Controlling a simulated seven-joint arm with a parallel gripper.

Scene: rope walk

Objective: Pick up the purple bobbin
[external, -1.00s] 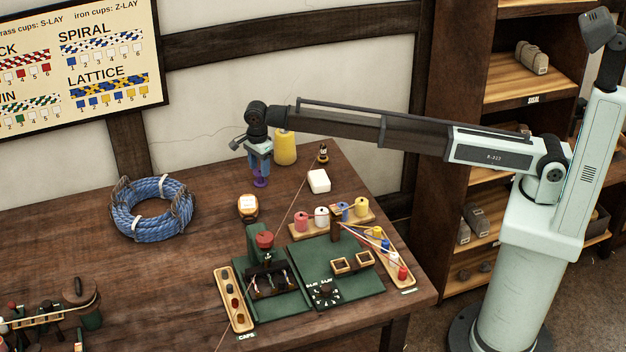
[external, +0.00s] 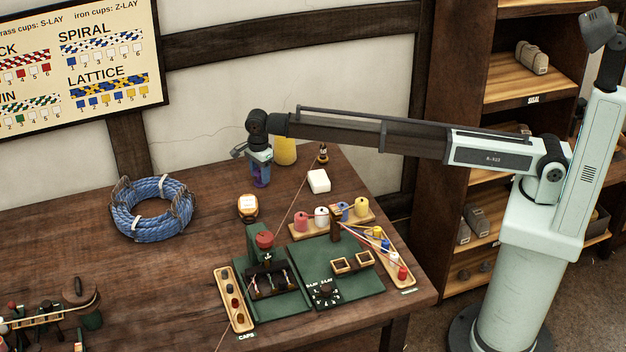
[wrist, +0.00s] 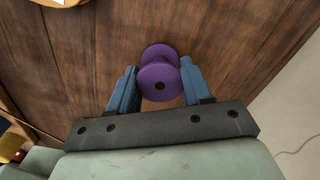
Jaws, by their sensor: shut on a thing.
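The purple bobbin (wrist: 160,80) shows in the wrist view between the two blue fingers of my gripper (wrist: 158,86). The fingers are shut on it from both sides. In the external view my gripper (external: 261,178) points down at the back of the table, and the bobbin (external: 262,184) is mostly hidden by the fingers. I cannot tell whether the bobbin touches the table.
A yellow spool (external: 285,150) stands close behind my gripper. A white block (external: 318,181) is to its right, and a round jar-like thing (external: 248,206) is in front. A blue rope coil (external: 152,208) lies to the left. Green boards (external: 300,300) with small parts are nearer the front.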

